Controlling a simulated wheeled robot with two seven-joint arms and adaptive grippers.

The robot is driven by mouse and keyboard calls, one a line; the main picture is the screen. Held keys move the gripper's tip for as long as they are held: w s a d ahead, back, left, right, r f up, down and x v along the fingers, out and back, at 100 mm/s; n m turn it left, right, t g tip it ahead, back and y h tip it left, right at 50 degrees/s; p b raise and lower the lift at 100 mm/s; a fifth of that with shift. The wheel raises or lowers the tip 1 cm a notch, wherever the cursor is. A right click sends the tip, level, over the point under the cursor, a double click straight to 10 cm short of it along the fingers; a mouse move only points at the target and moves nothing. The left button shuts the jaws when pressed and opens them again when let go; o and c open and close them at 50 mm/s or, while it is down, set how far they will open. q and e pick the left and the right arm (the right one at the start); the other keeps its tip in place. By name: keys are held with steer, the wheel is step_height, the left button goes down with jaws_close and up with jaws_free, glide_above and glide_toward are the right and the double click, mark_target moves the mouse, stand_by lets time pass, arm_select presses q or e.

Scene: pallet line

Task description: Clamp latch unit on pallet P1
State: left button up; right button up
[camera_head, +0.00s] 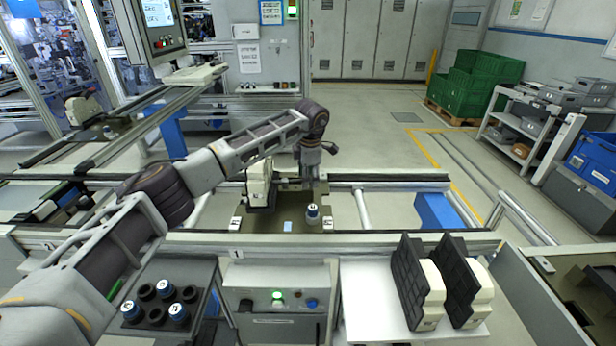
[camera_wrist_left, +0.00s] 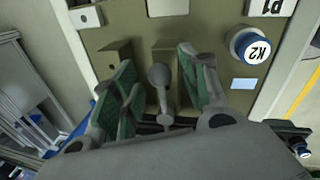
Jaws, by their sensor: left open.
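The brown pallet P1 (camera_head: 345,219) lies across the rails in the middle of the head view; its plate also shows in the left wrist view (camera_wrist_left: 215,25). In that view a grey clamp lever with a rounded knob (camera_wrist_left: 159,76) stands by a small bracket. My left gripper (camera_wrist_left: 158,66), with green-padded fingers, is open, one finger on each side of the lever with gaps visible. In the head view my left gripper (camera_head: 308,180) points down over the pallet's back part, and the clamp is hidden. A cream unit (camera_head: 259,184) stands on the pallet left of the gripper.
A blue-and-white capped cylinder marked K2 (camera_wrist_left: 250,47) stands on the pallet; it also shows in the head view (camera_head: 312,213). In front are a rack of capped cylinders (camera_head: 160,305), a control box with a green light (camera_head: 277,300) and a white shelf with two cream-and-black units (camera_head: 375,325).

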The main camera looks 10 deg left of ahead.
arm_select(q)
step_height(320, 180, up, 12)
steer(key=s+d, duration=0.1)
steer(key=s, duration=0.1)
stand_by(0.6)
steer(key=shift+s+f, duration=0.1)
steer(key=shift+f, duration=0.05)
